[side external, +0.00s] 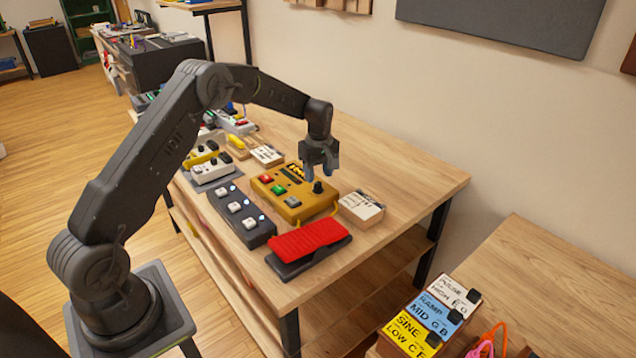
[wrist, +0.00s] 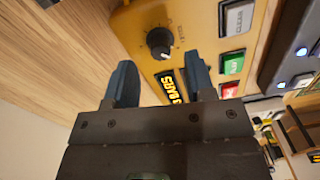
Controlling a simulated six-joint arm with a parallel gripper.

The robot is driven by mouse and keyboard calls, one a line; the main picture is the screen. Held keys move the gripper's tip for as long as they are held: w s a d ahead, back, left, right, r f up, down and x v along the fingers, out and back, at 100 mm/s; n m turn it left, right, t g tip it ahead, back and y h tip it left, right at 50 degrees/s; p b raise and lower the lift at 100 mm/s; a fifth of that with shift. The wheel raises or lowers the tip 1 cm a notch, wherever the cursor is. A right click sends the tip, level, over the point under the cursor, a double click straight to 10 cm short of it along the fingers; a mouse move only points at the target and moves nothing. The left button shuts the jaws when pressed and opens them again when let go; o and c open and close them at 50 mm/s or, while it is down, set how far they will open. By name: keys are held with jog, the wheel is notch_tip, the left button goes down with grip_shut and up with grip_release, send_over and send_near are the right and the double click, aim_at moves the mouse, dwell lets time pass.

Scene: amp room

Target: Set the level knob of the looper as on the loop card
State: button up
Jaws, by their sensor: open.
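The looper is a yellow box (side external: 291,207) on the wooden table, with red, green and grey buttons. Its black level knob (side external: 318,187) stands near the right corner. In the wrist view the knob lies ahead of the gap between the fingers (wrist: 160,72). A white card (side external: 361,207) lies right of the looper; its writing is unreadable.
A red-topped pedal (side external: 308,240) and a dark pedal with white buttons (side external: 241,215) stand close to the looper. Another white card (side external: 266,155) lies behind. Colored cards or boxes (side external: 433,317) sit on the lower right surface. The table's right side is clear.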

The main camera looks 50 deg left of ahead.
aim_at(318, 183)
jog(key=shift+f, duration=1.8)
jog(key=shift+c, duration=0.4)
grip_shut()
